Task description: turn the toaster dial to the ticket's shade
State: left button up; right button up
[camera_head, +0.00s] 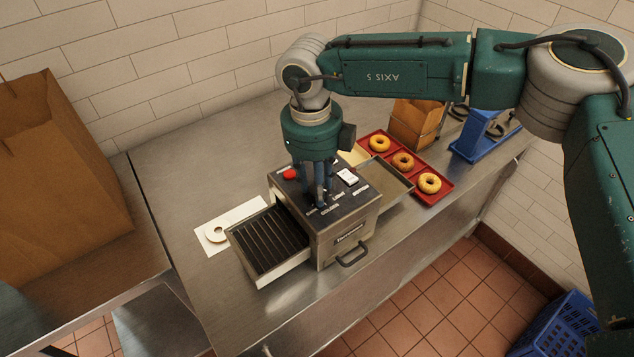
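The toaster (345,235) is a steel box with a dark top panel and a front handle, standing on the steel counter. My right gripper (321,203) points straight down at the top panel, its fingertips low at the panel's front left part. The fingers are close together; whether they touch or hold a dial I cannot tell. The dial is not distinguishable, probably hidden by the fingers. My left gripper is not in view.
A slatted rack (270,243) extends left of the toaster, beside a pale ring on white paper (247,213). A red knob (290,174) sits on the panel. A red tray (408,160) with bagels and a blue stand (487,135) are right. A paper bag (60,185) stands left.

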jog(key=shift+w, duration=0.1)
dwell(0.5)
jog(key=n+b, duration=0.3)
jog(key=b, duration=0.1)
jog(key=shift+f+b, duration=0.15)
jog(key=shift+b, duration=0.2)
jog(key=shift+n+b, duration=1.1)
jog(key=shift+r+n, duration=0.3)
jog(key=shift+n, duration=0.1)
jog(key=shift+b, duration=0.3)
jog(key=o, duration=1.2)
jog(key=shift+c, duration=0.2)
